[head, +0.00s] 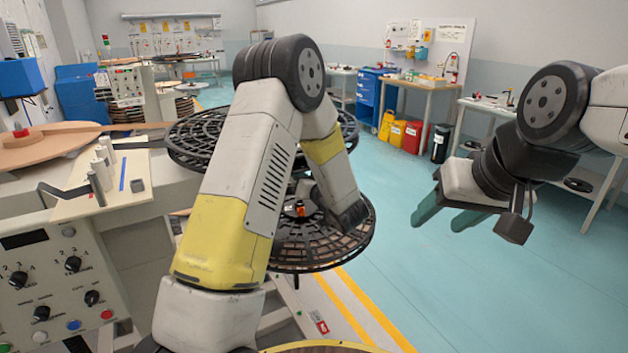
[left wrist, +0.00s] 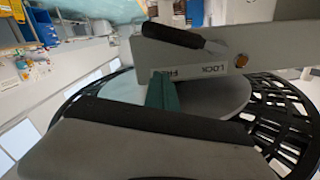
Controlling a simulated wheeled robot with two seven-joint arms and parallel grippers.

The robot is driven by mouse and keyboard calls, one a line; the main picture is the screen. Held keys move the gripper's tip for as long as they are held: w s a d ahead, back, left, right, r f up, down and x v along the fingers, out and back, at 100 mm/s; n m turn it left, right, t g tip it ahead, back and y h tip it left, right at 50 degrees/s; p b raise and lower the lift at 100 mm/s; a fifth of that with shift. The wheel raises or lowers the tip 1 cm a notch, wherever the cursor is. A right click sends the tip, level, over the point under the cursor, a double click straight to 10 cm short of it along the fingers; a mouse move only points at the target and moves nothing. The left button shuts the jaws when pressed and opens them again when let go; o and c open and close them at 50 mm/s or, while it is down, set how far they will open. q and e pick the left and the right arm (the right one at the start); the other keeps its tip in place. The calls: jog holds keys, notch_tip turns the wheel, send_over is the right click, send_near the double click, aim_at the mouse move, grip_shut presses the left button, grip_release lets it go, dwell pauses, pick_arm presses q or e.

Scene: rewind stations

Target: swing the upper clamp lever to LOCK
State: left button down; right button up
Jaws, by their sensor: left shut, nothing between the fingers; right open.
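In the left wrist view, a lever with a black grip (left wrist: 172,35) lies along a grey plate (left wrist: 190,62) that bears the words LOCK and FREE, upside down. The grip lies nearer the FREE end; I cannot tell its exact setting. The teal fingers of my left gripper (left wrist: 162,92) are shut and empty, beside the plate at the word FREE. I cannot tell whether they touch it. In the head view my own left arm hides these fingers and the lever. My right gripper (head: 438,220) is open and empty, over the floor at the right.
A black upper reel (head: 205,140) and a lower reel (head: 322,250) stand around my left arm. A control panel (head: 50,285) is at the left, beside a board with small posts (head: 105,185).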

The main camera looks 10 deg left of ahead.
pick_arm(q)
jog(key=shift+s+a+f, duration=0.1)
jog(key=shift+a+f, duration=0.2)
jog(key=shift+f, duration=0.6)
jog(key=shift+s+a+f, duration=0.1)
jog(key=shift+a+f, duration=0.2)
jog(key=shift+f, duration=0.6)
jog(key=s+a+f+m, duration=0.4)
jog(key=f+m, duration=0.4)
jog(key=m, duration=0.6)
jog(key=shift+a+y, duration=0.3)
jog(key=shift+a, duration=0.4)
jog(key=shift+s+a+f, duration=0.1)
jog(key=shift+f, duration=0.05)
